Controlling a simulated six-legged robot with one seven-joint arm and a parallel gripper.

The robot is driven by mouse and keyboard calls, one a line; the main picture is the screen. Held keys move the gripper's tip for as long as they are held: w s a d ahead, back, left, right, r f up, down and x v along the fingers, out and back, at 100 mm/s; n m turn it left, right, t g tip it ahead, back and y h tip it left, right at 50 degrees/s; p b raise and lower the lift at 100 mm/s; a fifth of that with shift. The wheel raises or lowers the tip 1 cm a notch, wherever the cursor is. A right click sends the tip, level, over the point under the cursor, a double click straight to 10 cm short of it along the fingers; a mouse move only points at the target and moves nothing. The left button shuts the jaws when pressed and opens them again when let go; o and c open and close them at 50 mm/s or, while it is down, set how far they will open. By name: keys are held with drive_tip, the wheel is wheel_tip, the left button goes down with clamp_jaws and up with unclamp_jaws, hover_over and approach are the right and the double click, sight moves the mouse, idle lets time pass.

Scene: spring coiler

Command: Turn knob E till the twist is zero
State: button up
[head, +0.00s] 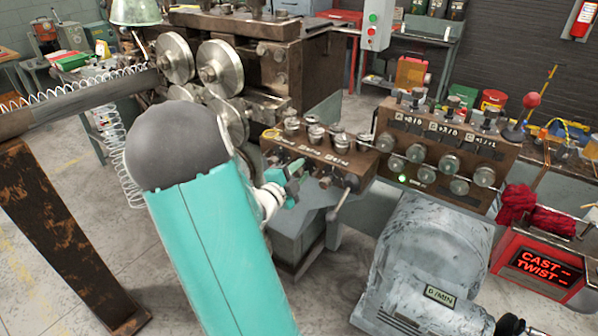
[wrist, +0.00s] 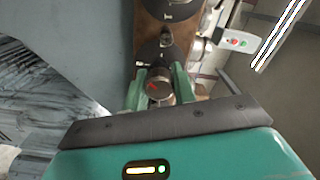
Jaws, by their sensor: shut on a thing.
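My gripper (head: 289,189) is at the left front of a brown knob box (head: 352,160). In the wrist view its green fingers (wrist: 160,76) are shut on a round metal knob (wrist: 159,91) with a red mark on its face. No letter can be read on this knob, so I cannot tell whether it is E. A red-lit display (head: 541,267) at the right reads CAST and TWIST, each followed by a dash.
Several metal knobs (head: 315,134) stand on the box top. A lever (head: 341,203) sticks out at its right front. A grey motor housing (head: 425,258) fills the lower right. Rollers (head: 220,67) and a coiled spring (head: 117,140) are at the left.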

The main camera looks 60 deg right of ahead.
drive_tip(key=m, duration=0.5)
drive_tip(key=shift+f+m, duration=0.1)
drive_tip(key=shift+m, duration=0.2)
drive_tip(key=m, duration=0.5)
drive_tip(key=shift+m, duration=0.3)
drive_tip(key=o, duration=1)
drive_tip(key=w+a, duration=0.2)
drive_tip(key=a, duration=1.1)
drive_tip(key=shift+a, duration=0.35)
drive_tip(key=shift+w, duration=0.1)
